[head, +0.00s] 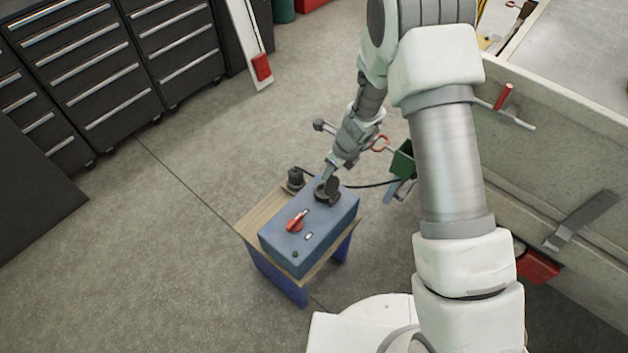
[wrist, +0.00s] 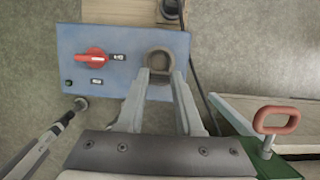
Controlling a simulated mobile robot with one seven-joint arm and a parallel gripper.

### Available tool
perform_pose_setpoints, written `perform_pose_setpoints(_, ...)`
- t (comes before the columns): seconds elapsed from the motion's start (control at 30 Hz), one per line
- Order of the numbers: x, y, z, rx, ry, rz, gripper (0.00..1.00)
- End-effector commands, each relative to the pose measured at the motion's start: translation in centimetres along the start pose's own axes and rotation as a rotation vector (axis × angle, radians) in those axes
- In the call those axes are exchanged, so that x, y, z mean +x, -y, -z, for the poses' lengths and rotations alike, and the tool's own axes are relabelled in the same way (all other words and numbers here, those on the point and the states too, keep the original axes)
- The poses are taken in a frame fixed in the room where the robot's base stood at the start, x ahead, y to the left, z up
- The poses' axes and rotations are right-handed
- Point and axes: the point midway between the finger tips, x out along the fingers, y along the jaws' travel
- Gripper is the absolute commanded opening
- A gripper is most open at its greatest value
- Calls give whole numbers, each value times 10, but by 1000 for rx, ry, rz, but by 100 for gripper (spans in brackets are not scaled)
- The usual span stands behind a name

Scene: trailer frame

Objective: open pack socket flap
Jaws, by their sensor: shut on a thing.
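The pack is a blue box (head: 283,238) on a small wooden-topped stand. It also shows in the wrist view (wrist: 70,45). Its dark round socket flap (head: 332,191) is at the far end of the top, near the box's right edge. In the wrist view the flap (wrist: 160,52) is a grey-brown round piece between the tips of my gripper (wrist: 162,76). My gripper (head: 328,174) comes down from above and behind, shut on the flap. In the head view the flap looks raised from the box top; its exact angle is hard to tell. The fingers partly hide the socket.
A red rotary switch (head: 296,221) sits on the box top. A black plug (head: 295,178) with a cable (head: 375,185) lies on the stand (head: 248,219) behind the box. The trailer wall (head: 560,170) is to the right. Open floor (head: 150,250) lies to the left.

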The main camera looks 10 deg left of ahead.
Motion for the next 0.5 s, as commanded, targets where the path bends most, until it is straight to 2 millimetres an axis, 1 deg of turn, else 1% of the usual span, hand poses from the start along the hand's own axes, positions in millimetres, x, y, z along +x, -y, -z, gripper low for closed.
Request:
perform_pose_setpoints(0.23, -1, 1, 3, 2, 0, 1, 15)
perform_pose_setpoints(0.5, -10, 1, 19, 3, 0, 2, 15)
